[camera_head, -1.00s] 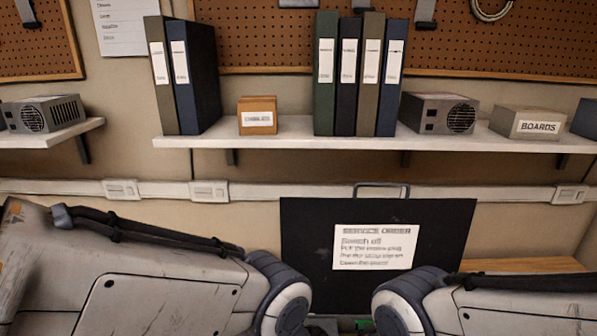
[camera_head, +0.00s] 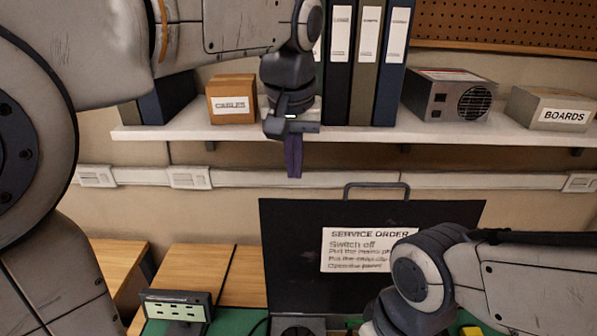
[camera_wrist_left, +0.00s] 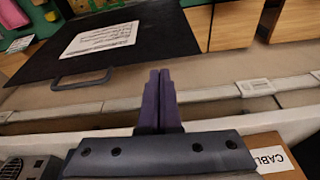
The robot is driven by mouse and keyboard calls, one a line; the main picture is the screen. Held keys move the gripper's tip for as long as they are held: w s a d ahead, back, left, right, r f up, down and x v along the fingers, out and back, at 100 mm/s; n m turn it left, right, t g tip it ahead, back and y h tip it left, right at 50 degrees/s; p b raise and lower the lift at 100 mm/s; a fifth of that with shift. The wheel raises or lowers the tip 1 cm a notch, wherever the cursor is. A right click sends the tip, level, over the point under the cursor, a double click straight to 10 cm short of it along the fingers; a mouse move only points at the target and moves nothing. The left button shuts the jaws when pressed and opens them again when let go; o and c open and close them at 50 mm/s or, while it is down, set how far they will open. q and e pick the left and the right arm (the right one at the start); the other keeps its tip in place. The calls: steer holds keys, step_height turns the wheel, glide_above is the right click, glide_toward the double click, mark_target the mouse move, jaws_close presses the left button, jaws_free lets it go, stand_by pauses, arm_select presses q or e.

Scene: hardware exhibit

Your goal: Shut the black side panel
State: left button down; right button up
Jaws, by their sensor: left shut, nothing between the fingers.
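The black side panel (camera_head: 290,245) stands raised and open at the back of the bench, with a metal handle (camera_head: 377,187) on its top edge and a white service order sheet (camera_head: 345,250) on its face. It also shows in the left wrist view (camera_wrist_left: 50,62). My left gripper (camera_head: 293,160) is shut and empty, fingers pointing down, in front of the shelf. It is up and to the left of the handle, apart from the panel. The purple fingers also show in the left wrist view (camera_wrist_left: 160,90). My right arm covers the panel's lower right; its fingers are out of view.
A shelf (camera_head: 190,130) holds a cables box (camera_head: 231,98), binders, a grey fan unit (camera_head: 450,97) and a boards box (camera_head: 550,108). A small display (camera_head: 176,308) stands on the green mat (camera_head: 236,322) at lower left. A socket rail runs along the wall.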

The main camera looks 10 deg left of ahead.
arm_select(q)
steer(key=w+a+f+p, duration=0.1)
steer(key=w+a+f, duration=0.1)
steer(key=f, duration=0.5)
steer(key=shift+w+f+n, duration=0.3)
steer(key=shift+w+n, duration=0.1)
steer(key=shift+w, duration=0.35)
